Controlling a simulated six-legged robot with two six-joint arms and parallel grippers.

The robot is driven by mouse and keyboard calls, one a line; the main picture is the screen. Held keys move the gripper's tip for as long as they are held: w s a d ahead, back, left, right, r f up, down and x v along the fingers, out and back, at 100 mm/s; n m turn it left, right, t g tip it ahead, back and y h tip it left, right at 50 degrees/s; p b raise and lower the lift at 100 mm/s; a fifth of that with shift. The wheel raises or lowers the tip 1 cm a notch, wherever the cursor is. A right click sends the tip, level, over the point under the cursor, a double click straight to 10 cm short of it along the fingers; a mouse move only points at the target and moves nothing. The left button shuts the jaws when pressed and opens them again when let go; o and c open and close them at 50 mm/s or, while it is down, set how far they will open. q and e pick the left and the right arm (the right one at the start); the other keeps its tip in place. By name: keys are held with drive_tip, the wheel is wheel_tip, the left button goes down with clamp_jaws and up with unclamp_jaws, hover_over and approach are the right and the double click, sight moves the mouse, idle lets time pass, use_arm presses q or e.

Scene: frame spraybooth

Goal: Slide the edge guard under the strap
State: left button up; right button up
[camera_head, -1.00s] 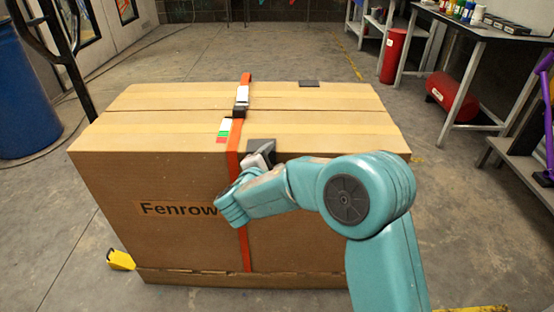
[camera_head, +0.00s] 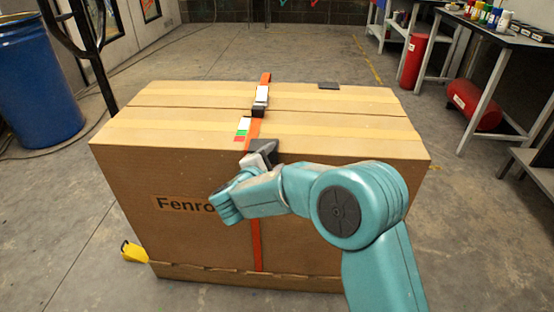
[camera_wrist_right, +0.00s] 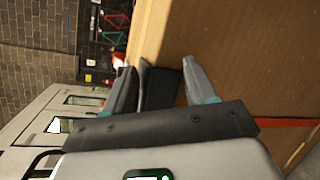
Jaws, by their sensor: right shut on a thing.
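A large cardboard box (camera_head: 380,200) carries an orange strap (camera_head: 257,240) over its top and down its front. My right gripper (camera_head: 258,161) is at the top front edge, beside the strap, shut on the dark edge guard (camera_head: 265,144). The guard lies at that edge, its left side meeting or overlapping the strap; I cannot tell whether any of it is underneath. In the right wrist view the black guard (camera_wrist_right: 157,86) sits between my fingers, and the strap (camera_wrist_right: 285,123) shows at the right. My left gripper is out of view.
A buckle (camera_head: 260,101) and a coloured label (camera_head: 243,128) are at the strap on top. Another dark piece (camera_head: 328,86) lies at the box's far edge. A yellow object (camera_head: 134,252) is on the floor at left. A blue barrel (camera_head: 40,85) stands behind left.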

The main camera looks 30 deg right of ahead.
drive_tip(key=o, duration=0.9)
drive_tip(key=shift+f, duration=0.1)
drive_tip(key=shift+a, duration=0.1)
drive_tip(key=p+v, duration=0.1)
drive_tip(key=v, duration=1.5)
drive_tip(key=shift+r, duration=0.25)
